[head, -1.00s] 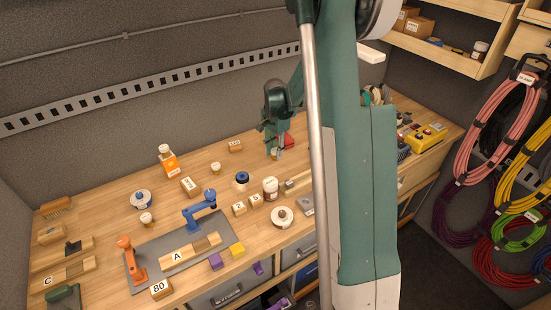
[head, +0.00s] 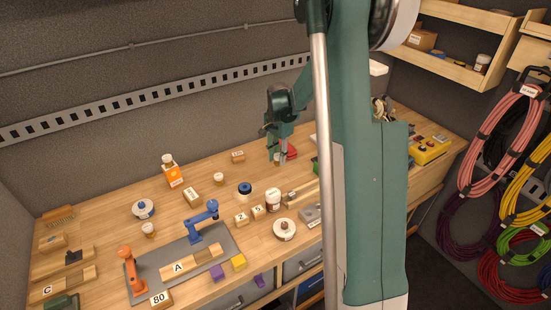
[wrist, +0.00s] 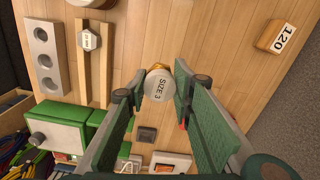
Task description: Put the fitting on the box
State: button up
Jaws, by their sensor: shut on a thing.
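The fitting (wrist: 158,84) is a short brass piece with a white top face marked "SIZE 3". In the wrist view it sits between the fingertips of my gripper (wrist: 158,80), which is shut on it. In the head view my gripper (head: 282,160) points down at the back of the bench, and the fitting shows only as a small spot there. I cannot tell whether the fitting touches the bench. A green box (wrist: 52,131) stands at the lower left of the wrist view. I cannot tell whether this is the task's box.
Another hex-topped piece (wrist: 88,40) sits between wooden rails, beside a grey block with holes (wrist: 44,58). A red object (head: 291,153) is close behind my gripper. Bare wood surrounds the fitting's upper side.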

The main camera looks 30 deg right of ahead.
jog(key=w+a+r+b, duration=0.1)
jog(key=w+a, duration=0.2)
jog(key=a, duration=0.6)
jog(key=w+a+r+b, duration=0.1)
jog(key=w+a, duration=0.2)
jog(key=a, duration=0.6)
notch_tip(320, 180, up, 3)
jog(key=n+b, duration=0.1)
send_over(191, 194)
jog(key=shift+w, duration=0.1)
jog(key=shift+f, duration=0.1)
jog(key=shift+f, duration=3.1)
jog(key=shift+f, duration=1.85)
jog(key=shift+f, duration=0.15)
